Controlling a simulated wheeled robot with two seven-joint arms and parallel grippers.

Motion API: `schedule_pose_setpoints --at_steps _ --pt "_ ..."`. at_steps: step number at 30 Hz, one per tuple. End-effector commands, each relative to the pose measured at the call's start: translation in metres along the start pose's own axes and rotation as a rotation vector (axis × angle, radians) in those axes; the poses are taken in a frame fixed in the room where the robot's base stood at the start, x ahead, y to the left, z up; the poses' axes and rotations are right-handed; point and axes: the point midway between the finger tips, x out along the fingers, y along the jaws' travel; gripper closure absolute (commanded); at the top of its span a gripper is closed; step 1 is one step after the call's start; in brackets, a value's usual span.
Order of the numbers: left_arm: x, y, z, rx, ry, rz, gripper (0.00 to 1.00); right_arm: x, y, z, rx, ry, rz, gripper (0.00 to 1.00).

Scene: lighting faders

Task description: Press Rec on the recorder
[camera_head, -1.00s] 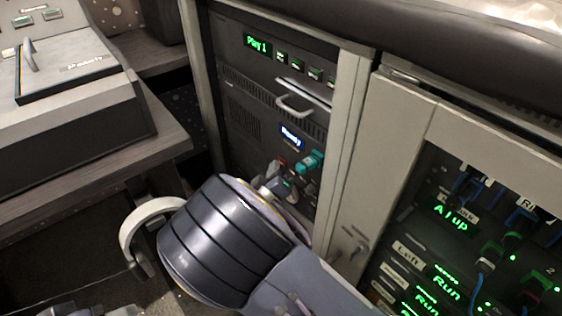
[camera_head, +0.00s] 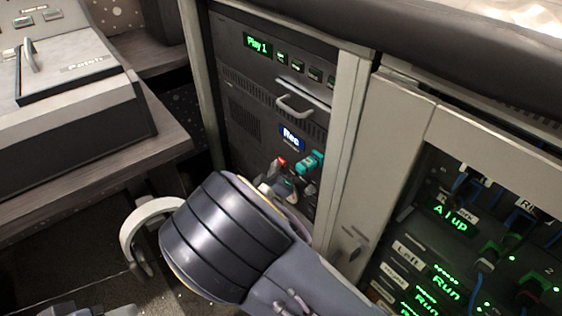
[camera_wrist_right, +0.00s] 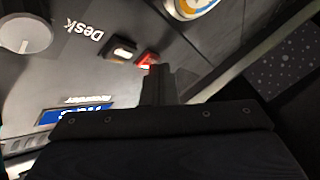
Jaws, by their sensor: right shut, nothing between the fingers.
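The recorder (camera_head: 264,137) is a dark panel in the left rack bay, with a blue display (camera_head: 292,138) that reads "Rec". A red button (camera_head: 281,161) sits below the display; it also shows in the right wrist view (camera_wrist_right: 147,59), beside a whitish button (camera_wrist_right: 123,50). My right gripper (camera_wrist_right: 158,70) is shut and empty, its fingertips at the edge of the red button. I cannot tell whether they touch it. In the head view my right wrist hides part of the lower panel.
Above the recorder are a drawer handle (camera_head: 294,107) and a unit reading "Play 1" (camera_head: 257,42). A rack post (camera_head: 346,150) stands to the right. The wrist view shows a grey knob (camera_wrist_right: 25,35) by a "Desk" label.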

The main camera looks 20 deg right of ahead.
Motion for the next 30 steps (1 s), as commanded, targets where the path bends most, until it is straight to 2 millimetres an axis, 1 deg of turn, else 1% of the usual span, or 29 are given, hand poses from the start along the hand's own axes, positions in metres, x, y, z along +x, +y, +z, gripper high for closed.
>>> schedule_pose_setpoints --at_steps 7,17,30 --pt "-0.006 0.003 -0.003 0.000 0.000 0.000 0.50 -0.008 -0.005 -0.006 -0.002 0.001 -0.001 1.00" --pt "-0.006 0.003 -0.003 0.000 0.000 0.000 0.50 -0.010 -0.007 -0.007 -0.001 0.001 -0.001 1.00" --pt "-0.021 0.010 -0.011 0.000 0.000 0.000 0.50 -0.037 -0.026 -0.029 -0.001 0.004 -0.002 1.00"
